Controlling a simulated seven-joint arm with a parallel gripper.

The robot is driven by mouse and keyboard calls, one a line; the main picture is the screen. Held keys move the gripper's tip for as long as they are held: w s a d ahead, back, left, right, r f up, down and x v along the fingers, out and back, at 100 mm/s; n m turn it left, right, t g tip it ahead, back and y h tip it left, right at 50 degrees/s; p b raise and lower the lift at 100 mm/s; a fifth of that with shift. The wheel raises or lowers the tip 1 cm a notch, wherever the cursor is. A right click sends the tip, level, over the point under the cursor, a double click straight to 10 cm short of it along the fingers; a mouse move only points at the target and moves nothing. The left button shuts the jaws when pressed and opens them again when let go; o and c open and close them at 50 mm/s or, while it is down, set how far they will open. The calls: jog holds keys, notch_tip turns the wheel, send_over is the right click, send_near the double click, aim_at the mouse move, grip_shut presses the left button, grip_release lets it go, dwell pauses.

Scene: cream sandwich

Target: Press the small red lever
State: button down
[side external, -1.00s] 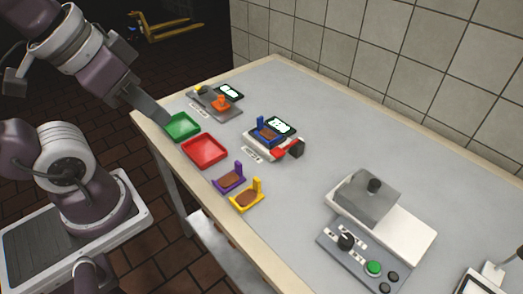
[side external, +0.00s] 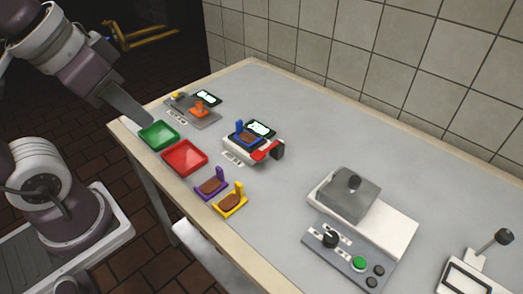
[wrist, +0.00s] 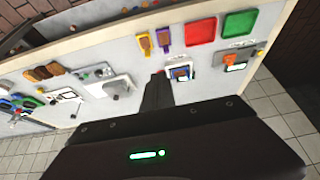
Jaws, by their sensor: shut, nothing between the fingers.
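The small red lever (side external: 266,152), with a black end block, sits at the right side of a white device (side external: 240,153) in the side external view. That device carries a blue holder (side external: 239,130) with a brown patty-like piece. In the wrist view a bit of red (wrist: 159,71) shows just past my fingertips, beside the device; it may be the lever, partly hidden. My gripper (side external: 149,121) is shut and empty. In the side external view its tips appear by the green tray (side external: 158,135), well left of the lever; the wrist view also shows my gripper (wrist: 157,82).
A red tray (side external: 184,157), a purple holder (side external: 212,184) and a yellow holder (side external: 229,202) stand along the near edge. A grey device with an orange holder (side external: 199,110) is farther back. A knob panel (side external: 350,256) and a lidded white unit (side external: 350,195) stand right. The table's middle is clear.

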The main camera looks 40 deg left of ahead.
jog(key=w+g, duration=0.2)
jog(key=w, duration=0.5)
jog(key=g, duration=0.4)
send_over(260, 153)
notch_tip(260, 153, down, 14)
jog(key=shift+w, duration=0.45)
jog(key=shift+s+f, duration=0.2)
jog(key=shift+f, duration=1.55)
jog(key=shift+s+f, duration=0.15)
jog(key=shift+f, duration=1.55)
jog(key=shift+f, duration=0.1)
